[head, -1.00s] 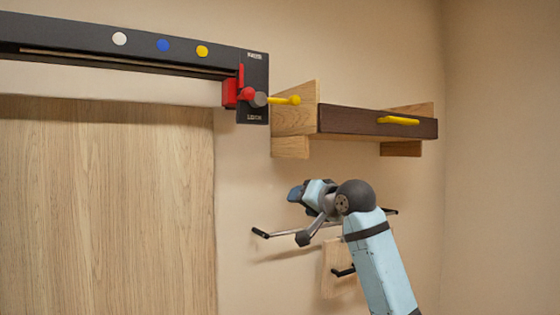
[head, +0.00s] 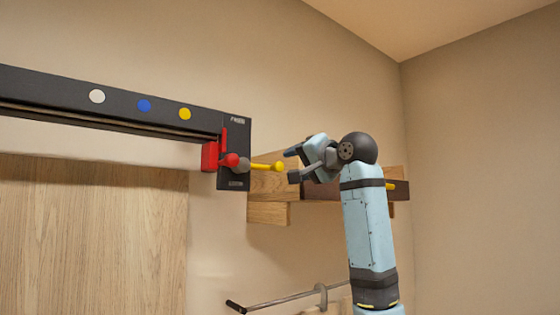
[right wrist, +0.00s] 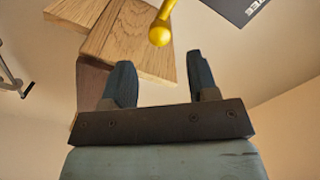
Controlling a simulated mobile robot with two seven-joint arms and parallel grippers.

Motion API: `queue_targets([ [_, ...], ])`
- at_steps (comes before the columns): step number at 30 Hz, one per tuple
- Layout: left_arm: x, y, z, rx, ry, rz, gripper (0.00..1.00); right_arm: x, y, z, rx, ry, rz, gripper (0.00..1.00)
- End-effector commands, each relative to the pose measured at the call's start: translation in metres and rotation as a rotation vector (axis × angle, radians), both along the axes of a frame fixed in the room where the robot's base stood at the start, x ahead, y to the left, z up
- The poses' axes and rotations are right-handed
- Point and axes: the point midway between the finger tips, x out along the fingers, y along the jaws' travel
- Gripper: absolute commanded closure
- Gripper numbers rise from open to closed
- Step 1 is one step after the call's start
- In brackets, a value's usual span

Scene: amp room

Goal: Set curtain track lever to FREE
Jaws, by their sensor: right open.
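The plate's labels are too small to read surely in the head view. My right gripper (head: 292,165) is open and empty, just right of the knob. In the right wrist view the yellow knob (right wrist: 160,35) shows between and beyond the two open fingertips (right wrist: 158,68), apart from both. My left gripper is not in view.
A red block (head: 210,156) and red ball sit left of the pivot. A wooden shelf (head: 268,212) with a dark drawer front is behind and below my gripper. A wall rail (head: 285,299) is lower down. White, blue and yellow dots mark the track (head: 60,95).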

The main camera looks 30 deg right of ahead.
Motion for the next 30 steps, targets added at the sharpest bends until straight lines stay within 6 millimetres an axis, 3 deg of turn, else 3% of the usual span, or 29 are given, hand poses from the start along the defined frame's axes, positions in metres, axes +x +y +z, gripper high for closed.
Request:
queue_targets([
  [3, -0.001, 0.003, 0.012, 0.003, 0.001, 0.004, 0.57, 0.026, 0.002, 0.003, 0.002, 0.004, 0.0, 0.46],
  [9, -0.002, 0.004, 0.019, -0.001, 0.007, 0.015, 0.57, 0.055, 0.004, 0.002, 0.0, 0.001, 0.0, 0.46],
  [15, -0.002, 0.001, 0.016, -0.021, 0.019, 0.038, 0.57, 0.067, 0.005, 0.0, 0.0, -0.001, -0.001, 0.46],
  [23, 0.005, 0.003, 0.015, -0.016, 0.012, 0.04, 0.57, 0.067, 0.005, -0.001, 0.0, -0.001, -0.001, 0.46],
  [30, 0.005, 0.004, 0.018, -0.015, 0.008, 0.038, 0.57, 0.067, 0.005, 0.0, 0.0, -0.001, -0.001, 1.0],
])
